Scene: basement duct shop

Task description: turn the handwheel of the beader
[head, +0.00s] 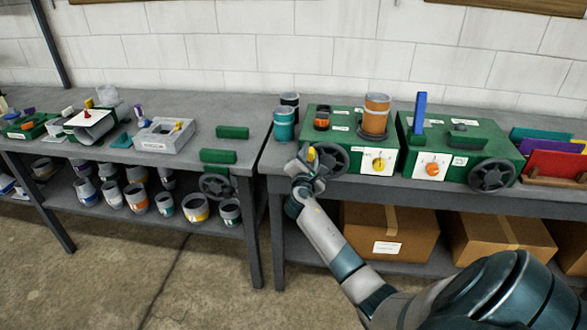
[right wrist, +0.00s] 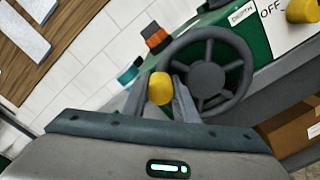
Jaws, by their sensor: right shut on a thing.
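A green machine (head: 343,126) stands on the right bench with a dark spoked handwheel (head: 329,160) on its front left. The handwheel also shows large in the right wrist view (right wrist: 208,78), with a yellow knob (right wrist: 160,88) near its rim. My right gripper (head: 308,160) is at the left side of this wheel, its two fingers on either side of the yellow knob and shut on it. A second green machine (head: 455,143) to the right has its own handwheel (head: 492,175). I cannot read which machine is labelled as the beader. My left gripper is not in view.
Cardboard boxes (head: 390,234) sit on the shelf below. Another handwheel (head: 216,186) hangs at the left bench.

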